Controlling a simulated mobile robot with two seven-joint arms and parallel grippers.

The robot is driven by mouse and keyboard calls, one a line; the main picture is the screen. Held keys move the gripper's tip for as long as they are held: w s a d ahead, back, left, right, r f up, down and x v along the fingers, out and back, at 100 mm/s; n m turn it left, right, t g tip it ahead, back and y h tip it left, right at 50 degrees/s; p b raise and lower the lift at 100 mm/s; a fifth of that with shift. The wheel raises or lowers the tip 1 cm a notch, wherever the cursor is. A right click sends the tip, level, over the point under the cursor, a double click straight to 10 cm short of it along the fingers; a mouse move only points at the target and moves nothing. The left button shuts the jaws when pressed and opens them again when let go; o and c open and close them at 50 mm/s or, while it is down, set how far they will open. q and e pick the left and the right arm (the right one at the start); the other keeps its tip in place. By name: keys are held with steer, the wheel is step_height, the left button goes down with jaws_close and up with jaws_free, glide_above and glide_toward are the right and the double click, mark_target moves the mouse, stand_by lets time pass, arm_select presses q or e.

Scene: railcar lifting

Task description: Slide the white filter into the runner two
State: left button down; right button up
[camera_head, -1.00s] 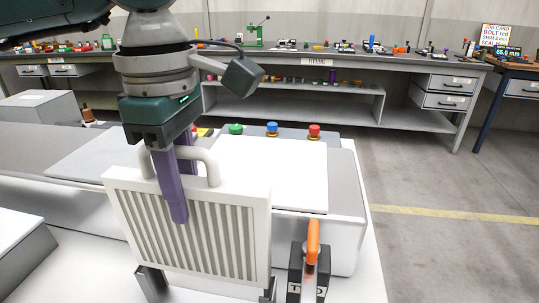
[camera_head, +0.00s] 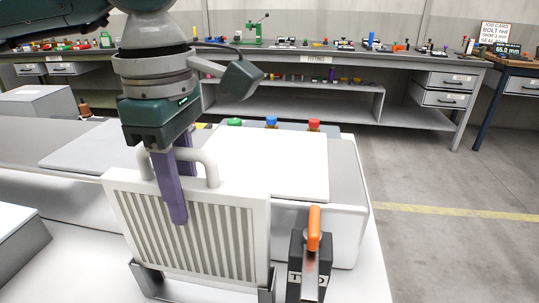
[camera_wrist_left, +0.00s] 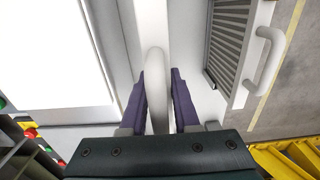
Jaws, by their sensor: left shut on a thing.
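The white filter (camera_head: 240,238) is a white frame with grey pleats and a white loop handle (camera_head: 211,168) on top. My left gripper (camera_head: 178,218) has purple fingers and is shut on the handle. The handle also shows between the fingers in the left wrist view (camera_wrist_left: 156,85). The filter stands roughly upright, with its lower corners at the dark metal runner (camera_head: 268,287). I cannot tell how far it is seated. Beside the runner is a black block (camera_head: 294,268) with an orange lever and a partly hidden label that starts with T. My right gripper is not in view.
A light grey housing (camera_head: 346,218) with a white panel and green, blue and red knobs (camera_head: 314,125) lies behind the filter. A grey box (camera_head: 18,240) stands at left. The left wrist view shows another pleated panel (camera_wrist_left: 230,40) with a white handle at right. Open floor lies right.

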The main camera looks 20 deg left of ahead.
mark_target(192, 234)
arm_select(q)
steer(key=shift+f+b, duration=3.2)
steer(key=shift+f, duration=0.3)
steer(key=c, duration=0.6)
jaws_free()
steer(key=shift+o, duration=0.2)
steer(key=shift+r, duration=0.1)
step_height(192, 234, up, 10)
steer(key=shift+f, duration=0.1)
